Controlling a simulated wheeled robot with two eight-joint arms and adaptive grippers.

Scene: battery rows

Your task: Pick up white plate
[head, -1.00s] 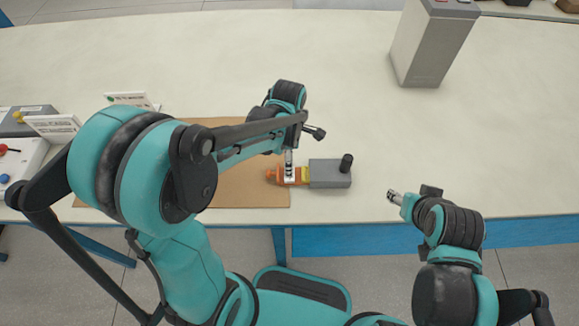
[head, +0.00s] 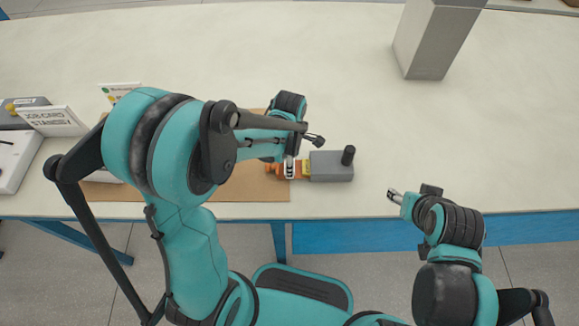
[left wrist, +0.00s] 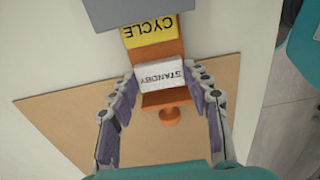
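The white plate (left wrist: 160,75), lettered STANDBY, sits on an orange holder (left wrist: 168,48) beside a yellow plate (left wrist: 150,31) lettered CYCLE. In the head view the white plate (head: 289,168) shows small below my left gripper. My left gripper (left wrist: 161,84) is open, with one fingertip at each side edge of the white plate. I cannot tell whether the fingertips touch it. An orange knob (left wrist: 170,117) lies between the fingers, nearer the palm. My right gripper (head: 394,195) hangs near the table's front edge, away from the plates; its opening is too small to judge.
A grey block (head: 332,166) with a black knob adjoins the holder on the right. A brown mat (head: 245,190) lies under the left arm. A JOB CARD STANDBY sign (head: 51,121) stands at left. A tall grey box (head: 432,45) stands at back right. The middle table is clear.

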